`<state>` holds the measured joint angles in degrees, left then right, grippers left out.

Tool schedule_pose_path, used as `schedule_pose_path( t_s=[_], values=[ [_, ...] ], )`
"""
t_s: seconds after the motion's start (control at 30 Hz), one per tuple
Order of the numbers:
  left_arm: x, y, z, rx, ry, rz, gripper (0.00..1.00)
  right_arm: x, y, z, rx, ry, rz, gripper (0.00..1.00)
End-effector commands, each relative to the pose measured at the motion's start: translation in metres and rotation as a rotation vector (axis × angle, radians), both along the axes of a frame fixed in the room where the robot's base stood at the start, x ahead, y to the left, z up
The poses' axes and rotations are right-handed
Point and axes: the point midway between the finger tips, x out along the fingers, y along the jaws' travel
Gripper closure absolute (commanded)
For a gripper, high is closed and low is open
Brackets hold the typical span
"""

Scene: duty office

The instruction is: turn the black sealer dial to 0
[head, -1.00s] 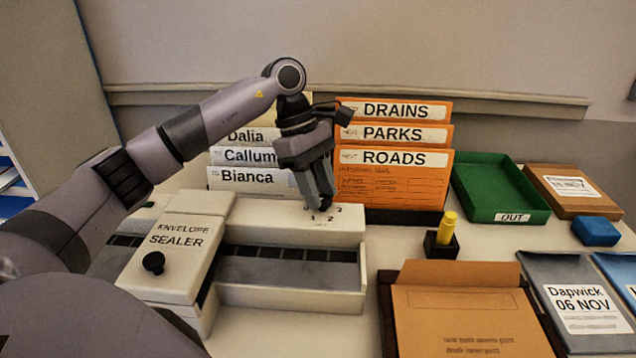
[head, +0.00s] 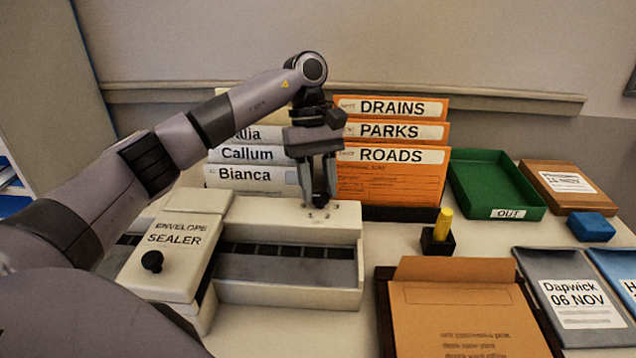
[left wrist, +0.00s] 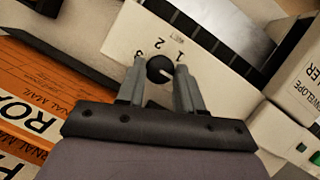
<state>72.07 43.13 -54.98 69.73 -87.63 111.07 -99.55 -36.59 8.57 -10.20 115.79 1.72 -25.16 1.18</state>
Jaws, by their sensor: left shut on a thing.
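The black sealer dial (left wrist: 159,69) sits on the cream top of the envelope sealer (head: 270,215), with the numbers 1, 2 and 3 printed around it. A light pointer line shows on the dial in the left wrist view, toward the lower right; the 0 mark is not clearly visible. My left gripper (head: 319,198) points down over the sealer's back right part and is shut on the dial, one finger on each side. It also shows in the left wrist view (left wrist: 160,85). My right gripper is not in view.
White name folders (head: 245,177) and orange folders (head: 390,180) stand close behind the sealer. A black knob (head: 152,261) is on the sealer's left block. A yellow-topped stamp (head: 443,224), a brown envelope (head: 460,315) and a green OUT tray (head: 497,187) lie to the right.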

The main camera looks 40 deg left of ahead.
Motion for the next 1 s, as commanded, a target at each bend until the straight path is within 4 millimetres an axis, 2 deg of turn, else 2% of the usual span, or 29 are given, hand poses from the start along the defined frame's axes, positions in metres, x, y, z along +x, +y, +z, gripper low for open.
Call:
schedule_pose_path(
  t_s=[0.37, 0.4, 0.47, 0.77, 0.87, 1.0],
  values=[
    [0.000, 0.000, 0.000, -0.001, -0.002, -0.006, 0.95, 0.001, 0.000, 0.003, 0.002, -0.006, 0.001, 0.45],
    [0.000, 0.000, 0.000, 0.000, -0.002, -0.005, 0.58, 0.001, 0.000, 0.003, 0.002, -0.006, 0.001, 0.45],
    [0.000, 0.000, 0.000, 0.000, -0.002, -0.005, 0.39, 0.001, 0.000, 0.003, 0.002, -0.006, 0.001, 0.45],
    [0.000, 0.000, 0.001, -0.001, -0.001, -0.004, 0.39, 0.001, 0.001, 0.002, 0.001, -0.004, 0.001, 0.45],
    [0.003, 0.002, 0.008, 0.000, -0.002, -0.002, 0.39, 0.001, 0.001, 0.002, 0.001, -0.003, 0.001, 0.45],
    [0.007, 0.008, 0.029, -0.001, -0.004, -0.004, 0.39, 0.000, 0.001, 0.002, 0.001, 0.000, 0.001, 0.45]
  ],
)
